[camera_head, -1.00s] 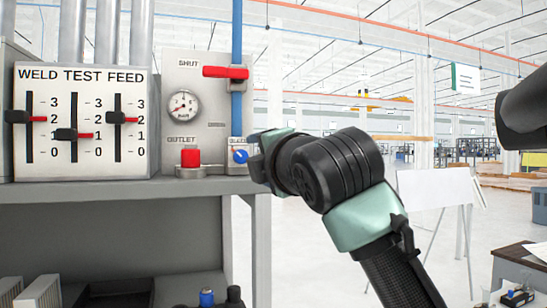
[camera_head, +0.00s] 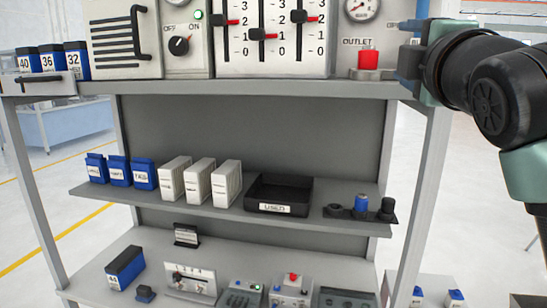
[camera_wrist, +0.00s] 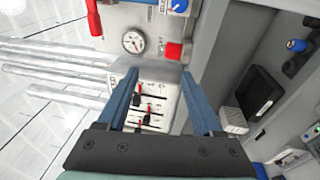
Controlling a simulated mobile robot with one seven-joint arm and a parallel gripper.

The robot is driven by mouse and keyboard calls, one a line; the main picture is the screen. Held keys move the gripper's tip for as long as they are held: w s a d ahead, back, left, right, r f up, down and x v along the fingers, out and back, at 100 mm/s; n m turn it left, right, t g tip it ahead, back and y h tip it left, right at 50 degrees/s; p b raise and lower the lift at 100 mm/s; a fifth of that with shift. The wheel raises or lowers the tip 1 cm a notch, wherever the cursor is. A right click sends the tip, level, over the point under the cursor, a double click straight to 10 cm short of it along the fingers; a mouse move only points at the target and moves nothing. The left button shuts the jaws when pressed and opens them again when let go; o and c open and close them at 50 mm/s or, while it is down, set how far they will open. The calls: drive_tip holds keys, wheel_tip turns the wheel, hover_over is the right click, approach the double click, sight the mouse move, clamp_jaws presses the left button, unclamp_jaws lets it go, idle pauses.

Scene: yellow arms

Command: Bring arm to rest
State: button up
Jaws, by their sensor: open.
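My arm comes in from the right of the head view, and my gripper (camera_head: 408,62) is at the right end of the shelf's upper board, beside the outlet panel. In the wrist view my gripper (camera_wrist: 168,95) has its two blue fingers spread apart with nothing held between them. Beyond the fingers are the slider panel (camera_wrist: 155,104), the pressure gauge (camera_wrist: 133,41) and the red outlet knob (camera_wrist: 173,51).
The grey shelf (camera_head: 240,88) carries the slider panel (camera_head: 270,60) and the red outlet knob (camera_head: 368,58) on top. Below are white boxes (camera_head: 200,182), blue boxes (camera_head: 119,172) and a black tray (camera_head: 279,192).

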drive_tip(key=s+a+f+m+t+y+b, duration=0.1)
drive_tip(key=s+a+m+t+y+b, duration=0.15)
drive_tip(key=a, duration=0.85)
drive_tip(key=s+a+f+m+t+b, duration=0.1)
drive_tip(key=s+a+f+m+t, duration=0.1)
drive_tip(key=s+a+m, duration=0.2)
drive_tip(key=s+a+f+m+t+b, duration=0.2)
drive_tip(key=s+a+m, duration=0.3)
drive_tip(key=s+m, duration=0.5)
drive_tip(key=shift+s+a+f+t, duration=0.35)
drive_tip(key=shift+s+t, duration=0.4)
drive_tip(key=shift+s, duration=0.2)
